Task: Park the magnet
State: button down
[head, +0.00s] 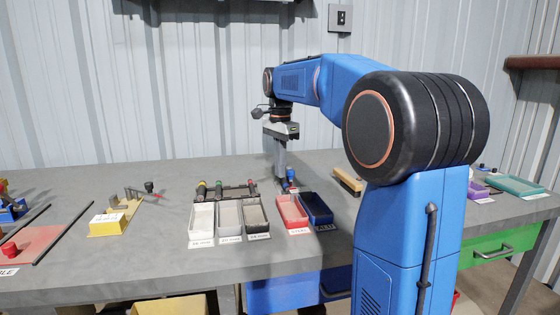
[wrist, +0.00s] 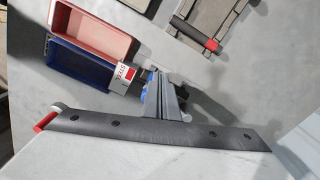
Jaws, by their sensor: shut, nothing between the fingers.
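A small upright blue piece with a red part (head: 290,176) stands behind the red and blue trays; it may be the magnet or its stand, I cannot tell which. My gripper (head: 281,178) points down just left of it, its fingers closed with nothing between them. The fingers partly hide the blue piece, so contact is unclear.
In front are a red tray (head: 279,203) and a blue tray (head: 330,220). A brush (head: 347,180) lies to the right.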

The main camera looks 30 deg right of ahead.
jog(key=shift+s+d+f, duration=0.1)
jog(key=shift+s+d, duration=0.25)
jog(key=shift+d, duration=0.45)
jog(key=shift+s+d+r, duration=0.1)
jog(key=shift+s+d, duration=0.3)
jog(key=shift+d, duration=0.35)
jog(key=shift+s+d+f, duration=0.1)
jog(key=shift+s+d, duration=0.25)
jog(key=shift+d, duration=0.45)
jog(key=shift+s+d, duration=0.2)
jog(key=shift+d, duration=0.8)
jog(key=shift+w+d, duration=0.1)
jog(key=shift+d, duration=1.55)
jog(key=shift+w+d, duration=0.25)
jog(key=shift+d, duration=0.25)
jog(key=shift+w+d, duration=0.2)
jog(key=shift+d, duration=0.3)
jog(key=shift+a, duration=0.1)
jog(key=shift+s+a, duration=0.3)
jog(key=shift+a, duration=0.1)
jog(key=shift+r, duration=3)
jog(key=shift+s, duration=0.1)
